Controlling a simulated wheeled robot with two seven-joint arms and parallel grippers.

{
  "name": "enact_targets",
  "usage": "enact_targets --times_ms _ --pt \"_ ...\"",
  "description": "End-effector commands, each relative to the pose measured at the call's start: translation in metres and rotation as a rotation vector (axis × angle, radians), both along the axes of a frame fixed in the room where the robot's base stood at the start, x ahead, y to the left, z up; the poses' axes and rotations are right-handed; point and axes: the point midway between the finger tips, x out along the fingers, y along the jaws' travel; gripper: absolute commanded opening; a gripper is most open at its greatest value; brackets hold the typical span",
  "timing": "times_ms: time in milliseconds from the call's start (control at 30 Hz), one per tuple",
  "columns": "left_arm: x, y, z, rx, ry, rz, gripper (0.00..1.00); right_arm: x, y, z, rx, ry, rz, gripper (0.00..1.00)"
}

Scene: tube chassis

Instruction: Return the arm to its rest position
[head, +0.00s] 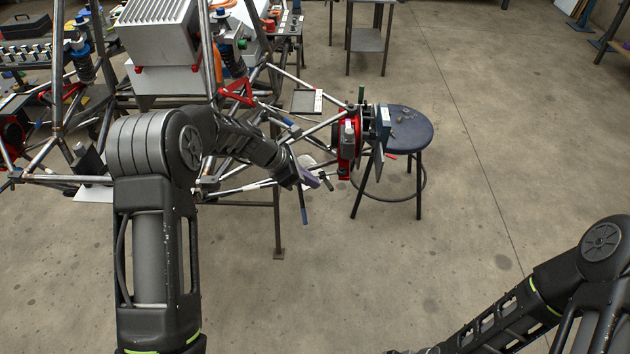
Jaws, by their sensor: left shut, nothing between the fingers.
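My left arm (148,245) rises from the bottom left and bends at a high elbow, with its forearm reaching right over the tube chassis (60,110). My left gripper (312,180) is at the forearm's end, shut and empty, beside the chassis's lower front tubes and left of the red brake caliper part (345,150). I cannot tell whether it touches a tube. My right arm (530,300) comes in at the lower right and slopes down to the bottom edge. Its gripper is out of the picture.
A dark blue round stool (405,128) with small parts on it stands just right of the wheel hub assembly. A grey metal table (368,40) is at the back. The concrete floor between my arms and to the right is clear.

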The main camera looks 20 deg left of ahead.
Motion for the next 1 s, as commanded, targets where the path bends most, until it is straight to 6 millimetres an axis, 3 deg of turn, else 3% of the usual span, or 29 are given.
enact_targets --times_ms 33,667,867,1000 --pt "0.006 0.022 0.01 0.022 -0.019 0.033 0.0 0.0 0.0 0.005 0.0 0.0 0.0 0.36" --pt "0.005 0.023 0.01 0.022 -0.015 0.035 0.0 0.0 0.0 0.007 0.0 0.001 0.0 0.36" --pt "0.005 0.023 0.039 0.022 -0.018 0.035 0.0 0.0 0.0 0.035 0.0 0.001 0.0 0.36" --pt "0.005 0.021 0.075 0.02 -0.017 0.032 0.0 0.0 0.0 0.071 0.0 0.0 0.0 0.36"
